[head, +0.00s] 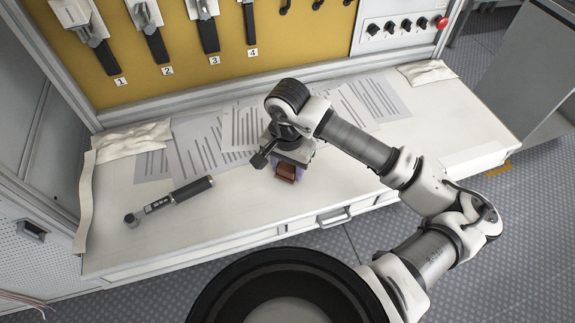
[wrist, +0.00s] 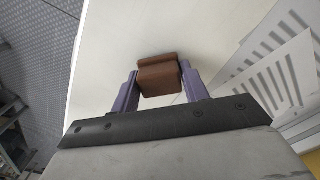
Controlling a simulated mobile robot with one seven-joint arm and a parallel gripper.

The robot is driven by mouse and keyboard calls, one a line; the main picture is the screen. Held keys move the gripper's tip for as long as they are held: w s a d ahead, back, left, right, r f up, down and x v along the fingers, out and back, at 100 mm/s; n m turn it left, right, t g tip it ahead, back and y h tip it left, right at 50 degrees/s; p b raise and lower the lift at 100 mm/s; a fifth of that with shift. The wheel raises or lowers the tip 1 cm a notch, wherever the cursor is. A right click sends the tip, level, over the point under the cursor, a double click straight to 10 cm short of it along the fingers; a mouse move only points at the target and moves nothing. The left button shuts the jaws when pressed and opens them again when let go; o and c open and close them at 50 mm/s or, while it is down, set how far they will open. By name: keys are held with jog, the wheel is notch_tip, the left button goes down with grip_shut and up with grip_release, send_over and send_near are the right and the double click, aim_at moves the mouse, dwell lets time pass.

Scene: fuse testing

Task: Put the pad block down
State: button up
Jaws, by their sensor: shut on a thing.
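The pad block is a small reddish-brown block (wrist: 158,76) between the two purple fingers of my gripper (wrist: 158,84) in the wrist view. My gripper is shut on it. In the head view, my gripper (head: 288,168) is over the front middle of the white workbench (head: 240,225), and the brown block (head: 286,172) shows below it, near the bench's front edge. I cannot tell whether the block touches the bench top.
A torque wrench (head: 168,201) lies on the bench to the left. Printed sheets (head: 200,150) lie behind my gripper, and crumpled cloths (head: 131,141) lie near the back corners. Tools hang on the yellow board (head: 290,50). The bench right of my gripper is clear.

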aim_at(288, 167)
jog(key=shift+f, duration=0.35)
jog(key=shift+f+b, duration=0.2)
jog(key=shift+b, duration=0.1)
jog(key=o, duration=1)
jog(key=shift+r, duration=0.1)
jog(key=shift+c, duration=0.2)
jog(key=shift+r+p, duration=0.25)
jog(key=shift+p, duration=0.2)
notch_tip(288, 167, up, 12)
jog(key=b, duration=0.2)
jog(key=shift+f, duration=0.15)
